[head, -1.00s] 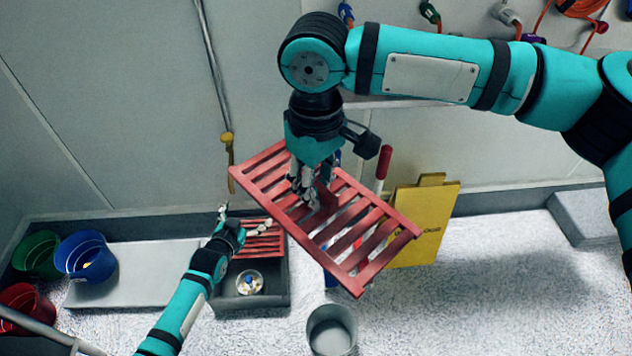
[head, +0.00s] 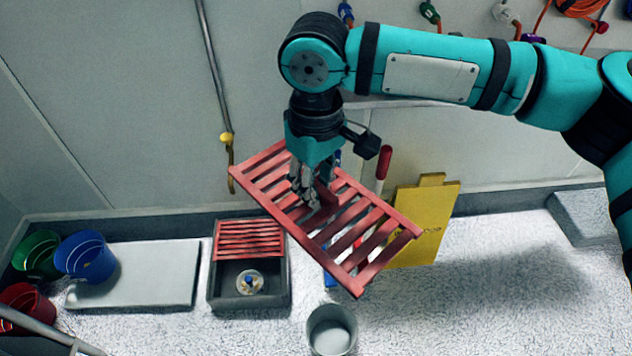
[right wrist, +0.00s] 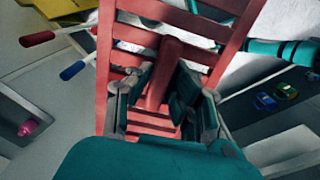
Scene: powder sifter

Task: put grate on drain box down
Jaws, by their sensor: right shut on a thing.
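My right gripper (head: 312,192) is shut on the upright red handle in the middle of a red slatted grate (head: 390,262). It holds the grate tilted in the air, its right end lower in the picture. In the right wrist view the fingers (right wrist: 160,100) close on the handle from both sides, with the slats (right wrist: 175,20) beyond. The dark grey drain box (head: 284,285) stands on the floor to the lower left of the held grate. A second red grate (head: 250,240) covers its back part; a round drain piece (head: 250,283) lies in the open front part. My left gripper is out of view.
A pale slab (head: 150,280) and blue (head: 85,260), green (head: 38,255) and red (head: 25,305) buckets are left of the box. A grey bucket (head: 332,330) stands to its right. A yellow board (head: 425,220) leans on the wall. Floor at right is mostly clear.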

